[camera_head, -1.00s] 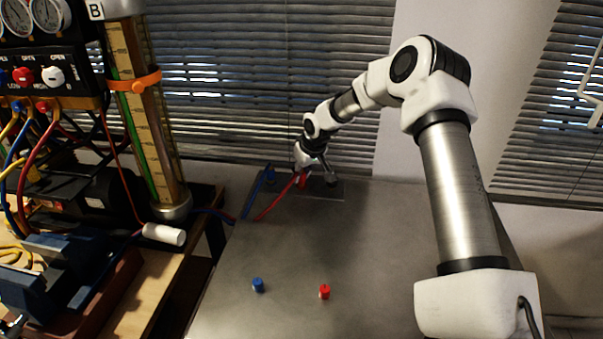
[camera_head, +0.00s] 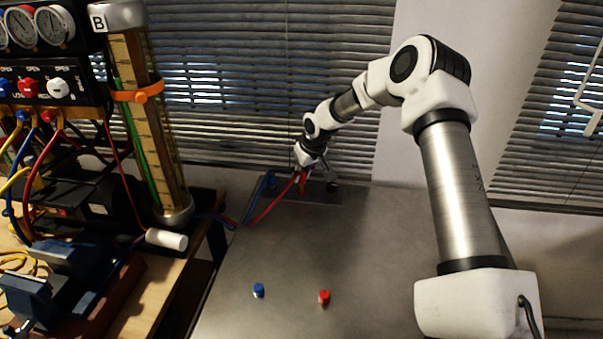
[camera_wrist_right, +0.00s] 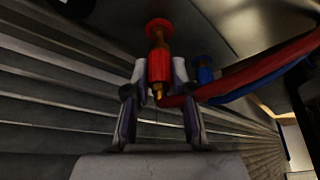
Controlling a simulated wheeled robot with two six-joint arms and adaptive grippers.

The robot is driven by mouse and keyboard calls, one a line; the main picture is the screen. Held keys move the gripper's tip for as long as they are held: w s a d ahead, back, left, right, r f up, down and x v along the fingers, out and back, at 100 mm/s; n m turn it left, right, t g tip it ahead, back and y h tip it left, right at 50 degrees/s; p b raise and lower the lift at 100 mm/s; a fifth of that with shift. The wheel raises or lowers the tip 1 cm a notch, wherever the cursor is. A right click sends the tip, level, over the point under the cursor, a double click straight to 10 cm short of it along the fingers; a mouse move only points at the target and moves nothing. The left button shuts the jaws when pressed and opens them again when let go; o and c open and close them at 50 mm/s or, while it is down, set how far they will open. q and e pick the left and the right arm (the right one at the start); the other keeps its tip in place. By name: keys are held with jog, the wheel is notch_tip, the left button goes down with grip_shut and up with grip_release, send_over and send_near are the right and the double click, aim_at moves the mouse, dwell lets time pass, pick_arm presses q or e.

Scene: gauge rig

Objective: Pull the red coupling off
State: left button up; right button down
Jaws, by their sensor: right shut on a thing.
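My right gripper (camera_wrist_right: 157,88) is shut on the red coupling (camera_wrist_right: 159,66), its two fingers on either side of the red sleeve. A brass neck and a red round fitting (camera_wrist_right: 158,27) are in line above it in the right wrist view. I cannot tell whether the coupling is still seated there. The red hose (camera_wrist_right: 243,82) leads off to the right from the coupling's lower end. In the head view, my right gripper (camera_head: 308,168) is at the far end of the metal table, and the red coupling (camera_head: 302,184) partly shows below it. My left gripper is not in view.
A blue coupling (camera_wrist_right: 205,73) with a blue hose sits beside the red one. A blue cap (camera_head: 258,290) and a red cap (camera_head: 324,297) stand on the metal table (camera_head: 390,250). A bench with a vise (camera_head: 60,268) and a tall gauge column (camera_head: 148,120) is at left.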

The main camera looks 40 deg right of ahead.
jog(key=shift+r+p, duration=1.35)
jog(key=shift+r, duration=0.3)
